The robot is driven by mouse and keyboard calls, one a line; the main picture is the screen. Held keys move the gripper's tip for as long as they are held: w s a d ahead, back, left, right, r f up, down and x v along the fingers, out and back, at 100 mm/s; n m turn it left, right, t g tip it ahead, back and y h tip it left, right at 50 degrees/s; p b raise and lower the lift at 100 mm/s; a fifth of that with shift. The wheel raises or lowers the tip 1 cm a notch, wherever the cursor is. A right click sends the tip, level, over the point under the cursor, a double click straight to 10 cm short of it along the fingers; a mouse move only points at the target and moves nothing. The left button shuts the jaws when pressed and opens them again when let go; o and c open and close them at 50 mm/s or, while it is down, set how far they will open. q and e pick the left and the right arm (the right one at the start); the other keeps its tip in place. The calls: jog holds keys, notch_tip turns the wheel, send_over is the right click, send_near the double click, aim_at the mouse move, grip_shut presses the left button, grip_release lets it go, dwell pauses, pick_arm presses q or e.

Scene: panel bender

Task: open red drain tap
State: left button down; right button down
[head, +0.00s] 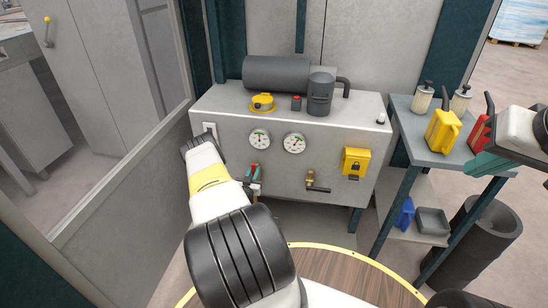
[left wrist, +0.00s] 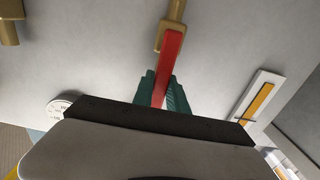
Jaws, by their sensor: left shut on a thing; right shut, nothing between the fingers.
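The red drain tap has a red lever on a brass body and sits on the front of the grey cabinet. In the left wrist view the red lever (left wrist: 171,55) runs down from the brass fitting (left wrist: 176,12) between the teal fingers of my left gripper (left wrist: 162,90), which is shut on it. In the head view the lever (head: 255,171) shows only as a small red piece beside my left gripper (head: 250,181), partly hidden by my arm. My right gripper (head: 487,167) is shut and empty, over the side table at the right.
The grey cabinet (head: 225,118) carries two gauges (head: 259,138) (head: 294,143), a brass valve with a black handle (head: 316,184) and a yellow lock box (head: 355,162). The side table (head: 425,145) holds bottles and a yellow can (head: 442,128). A round wooden top (head: 345,270) stands in front.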

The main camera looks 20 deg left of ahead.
dwell(0.4)
pick_arm(q)
jog(key=c, duration=1.3)
grip_release()
jog(key=v, duration=0.8)
jog(key=shift+a, duration=0.15)
